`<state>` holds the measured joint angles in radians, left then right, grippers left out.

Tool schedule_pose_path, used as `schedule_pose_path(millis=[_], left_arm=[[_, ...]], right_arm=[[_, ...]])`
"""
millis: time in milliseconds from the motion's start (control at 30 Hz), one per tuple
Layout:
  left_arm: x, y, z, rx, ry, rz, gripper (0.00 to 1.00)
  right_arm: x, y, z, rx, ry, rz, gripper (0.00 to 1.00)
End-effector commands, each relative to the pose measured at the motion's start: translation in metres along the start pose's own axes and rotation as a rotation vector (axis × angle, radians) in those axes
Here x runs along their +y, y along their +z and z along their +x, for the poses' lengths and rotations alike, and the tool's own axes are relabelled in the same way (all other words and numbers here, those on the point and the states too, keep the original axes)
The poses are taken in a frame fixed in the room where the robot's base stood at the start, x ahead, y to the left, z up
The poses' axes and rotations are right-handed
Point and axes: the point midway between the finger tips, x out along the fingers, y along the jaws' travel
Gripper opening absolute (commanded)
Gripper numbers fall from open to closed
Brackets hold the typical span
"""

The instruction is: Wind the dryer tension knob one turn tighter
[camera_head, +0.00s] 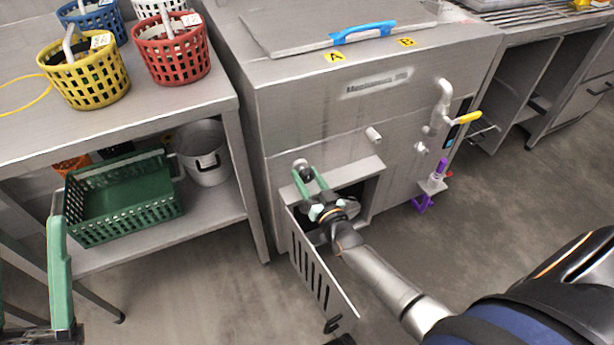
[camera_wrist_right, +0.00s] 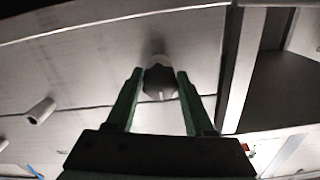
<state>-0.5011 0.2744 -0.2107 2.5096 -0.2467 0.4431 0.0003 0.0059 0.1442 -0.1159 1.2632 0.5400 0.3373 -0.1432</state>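The dryer tension knob appears to be the dark, lobed knob (camera_wrist_right: 160,82) on the steel front of the washer; it also shows in the head view (camera_head: 301,166) above the open slotted door. My right gripper (camera_head: 309,178) reaches up to it from below. In the right wrist view its two green fingertips (camera_wrist_right: 160,74) stand on either side of the knob, with what look like narrow gaps; firm contact does not show. My left gripper (camera_head: 60,265) is at the left edge of the head view, away from the knob, partly cut off.
The slotted door (camera_head: 318,275) hangs open below the knob, beside an opening in the washer front (camera_head: 300,110). A short peg (camera_head: 374,135) sticks out to the right. A purple-handled valve (camera_head: 438,172) is farther right. A table with baskets (camera_head: 170,55) stands left.

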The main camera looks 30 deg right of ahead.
Motion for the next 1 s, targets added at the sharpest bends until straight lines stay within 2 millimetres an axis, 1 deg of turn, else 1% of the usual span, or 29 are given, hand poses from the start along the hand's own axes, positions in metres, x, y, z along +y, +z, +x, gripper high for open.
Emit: schedule_pose_path(millis=[33,200,433,533,633,733,767,800,1000], left_arm=[[0.000,0.000,0.000,0.001,0.001,0.001,0.50],[0.001,0.000,0.000,0.000,0.005,0.001,0.50],[0.001,0.000,0.000,0.000,0.008,0.001,0.50],[0.001,-0.001,0.001,-0.001,0.009,0.002,0.50],[-0.001,-0.003,0.004,-0.004,0.009,0.004,0.50],[-0.003,-0.005,0.008,-0.010,0.009,0.007,0.50],[-0.004,0.004,0.005,-0.049,-0.001,-0.003,0.50],[-0.003,0.023,0.000,-0.119,-0.011,-0.021,0.50],[0.002,0.071,-0.015,-0.328,-0.023,-0.081,0.50]], right_arm=[[0.000,0.001,0.000,-0.001,0.000,0.000,0.60],[0.000,0.000,0.000,0.000,0.000,-0.001,0.79],[0.000,0.000,0.000,0.001,0.000,-0.001,0.80],[0.000,-0.001,-0.004,0.000,0.000,-0.001,0.80],[0.000,-0.002,-0.014,-0.001,0.000,-0.001,0.80],[0.000,-0.002,-0.031,-0.003,0.001,-0.001,0.80],[0.000,-0.001,-0.034,-0.002,0.001,-0.001,0.80],[0.000,-0.001,-0.040,-0.002,0.001,0.000,0.80],[0.000,-0.002,-0.073,-0.002,0.000,-0.002,0.80]])
